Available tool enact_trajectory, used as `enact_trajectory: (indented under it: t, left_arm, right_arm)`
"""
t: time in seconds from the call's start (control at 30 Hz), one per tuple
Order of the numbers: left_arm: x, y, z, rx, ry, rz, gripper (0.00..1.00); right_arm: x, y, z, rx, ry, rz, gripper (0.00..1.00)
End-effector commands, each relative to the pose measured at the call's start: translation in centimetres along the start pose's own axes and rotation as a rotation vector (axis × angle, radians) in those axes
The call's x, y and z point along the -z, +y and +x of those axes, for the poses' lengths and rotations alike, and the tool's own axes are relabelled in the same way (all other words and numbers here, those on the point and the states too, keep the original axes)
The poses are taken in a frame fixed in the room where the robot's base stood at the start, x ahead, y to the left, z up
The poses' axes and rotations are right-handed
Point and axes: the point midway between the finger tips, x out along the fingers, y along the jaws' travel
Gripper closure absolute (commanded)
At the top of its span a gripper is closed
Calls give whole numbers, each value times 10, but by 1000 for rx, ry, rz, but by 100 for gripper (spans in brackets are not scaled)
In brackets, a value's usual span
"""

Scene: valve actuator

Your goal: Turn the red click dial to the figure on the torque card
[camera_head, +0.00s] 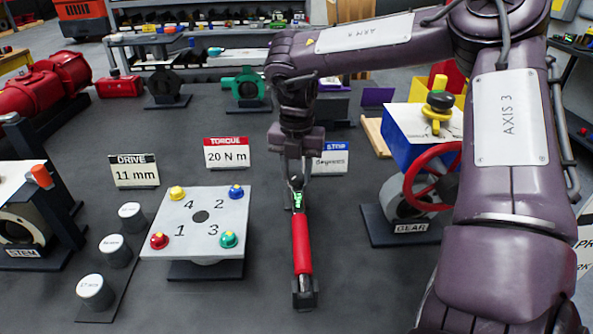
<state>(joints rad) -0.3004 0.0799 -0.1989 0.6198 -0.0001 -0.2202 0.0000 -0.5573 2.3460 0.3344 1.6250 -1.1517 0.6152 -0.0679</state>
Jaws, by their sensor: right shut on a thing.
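The torque card (227,154) has a red top strip and reads "20 N m"; it stands behind the numbered plate. A wrench-like tool with a red grip (302,243) lies lengthwise in the middle of the table, its near end in a dark holder (305,296). A small green display (297,200) shows near its far end; its figure is too small to read. My right gripper (297,178) points down and is shut on the dark far end of this tool. The fingers partly hide that end, and I cannot make out a separate red dial. My left gripper is out of view.
A plate with numbered coloured bolts (200,217) and several capped sockets (93,290) stand left. The drive card (134,170) reads "11 mm". A gear unit with a red handwheel (430,176) stands right.

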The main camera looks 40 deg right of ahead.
Motion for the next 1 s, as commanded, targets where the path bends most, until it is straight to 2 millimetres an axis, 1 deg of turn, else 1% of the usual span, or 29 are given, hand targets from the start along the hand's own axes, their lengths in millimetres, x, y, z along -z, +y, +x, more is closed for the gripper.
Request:
enact_trajectory:
  t: [0.23,0.27,0.4,0.43,0.67,0.77,0.87,1.0]
  left_arm:
    - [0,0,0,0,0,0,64]
    - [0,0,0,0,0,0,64]
    - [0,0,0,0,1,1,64]
    - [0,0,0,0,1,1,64]
    - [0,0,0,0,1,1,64]
    - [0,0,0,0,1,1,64]
    - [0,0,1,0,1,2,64]
    - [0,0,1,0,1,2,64]
  right_arm:
    - [-1,1,-2,-2,-3,0,89]
    - [-1,1,-2,-2,-3,0,65]
    - [-1,0,-1,-2,-2,-1,46]
    - [0,0,-1,-2,-2,-1,44]
    - [0,0,-1,-1,-1,-1,44]
    - [-1,0,-5,-1,-3,-1,44]
    - [-1,1,-18,-2,-5,-1,44]
    - [-1,1,-43,-2,-6,-1,44]
